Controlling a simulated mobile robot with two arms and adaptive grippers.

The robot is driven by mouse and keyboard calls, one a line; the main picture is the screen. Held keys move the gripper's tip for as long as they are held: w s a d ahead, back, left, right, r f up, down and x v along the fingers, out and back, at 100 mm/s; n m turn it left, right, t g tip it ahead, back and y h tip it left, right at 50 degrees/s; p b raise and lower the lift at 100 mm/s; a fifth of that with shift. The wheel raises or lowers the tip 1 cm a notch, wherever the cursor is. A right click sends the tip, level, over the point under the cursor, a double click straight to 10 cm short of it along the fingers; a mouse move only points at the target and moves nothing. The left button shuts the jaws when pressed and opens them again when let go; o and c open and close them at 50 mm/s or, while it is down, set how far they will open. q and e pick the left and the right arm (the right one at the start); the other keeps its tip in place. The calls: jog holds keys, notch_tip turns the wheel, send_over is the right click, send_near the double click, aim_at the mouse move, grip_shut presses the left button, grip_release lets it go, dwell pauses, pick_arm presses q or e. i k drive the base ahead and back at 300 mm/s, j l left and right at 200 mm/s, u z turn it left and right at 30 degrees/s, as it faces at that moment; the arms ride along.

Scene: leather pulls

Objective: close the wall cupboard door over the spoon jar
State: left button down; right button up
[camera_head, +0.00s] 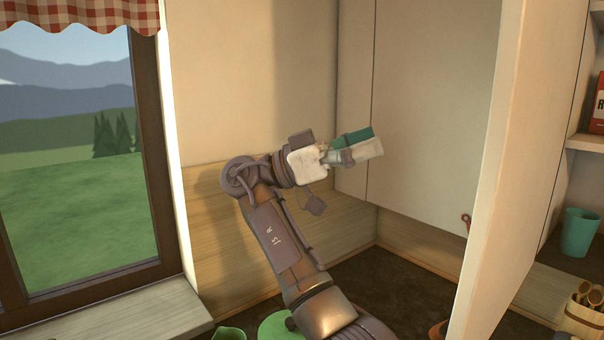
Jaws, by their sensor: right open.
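The cupboard door (530,130) is a tall pale panel standing open, swung out toward me on the right. The spoon jar (581,322), a wooden tub with wooden spoons (590,294), is at the lower right edge, to the right of the door and partly cut off by the frame. My right gripper (362,145), with green and pale fingers, is open and empty. It is raised left of the open door and apart from it, in front of a closed pale cupboard front (430,110). My left gripper is not in view.
A small reddish-brown pull (466,220) shows beside the open door. A teal cup (579,232) and a red box (598,105) stand on shelves right of it. A green round thing (278,327) and a green vessel (229,333) are low. A window (75,150) is left.

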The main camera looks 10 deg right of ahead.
aim_at(540, 44)
jog(key=k+j, duration=0.2)
jog(key=k, duration=0.25)
jog(key=k+j, duration=0.25)
jog(key=k, duration=0.25)
jog(key=k+j, duration=0.2)
jog(key=k, duration=0.25)
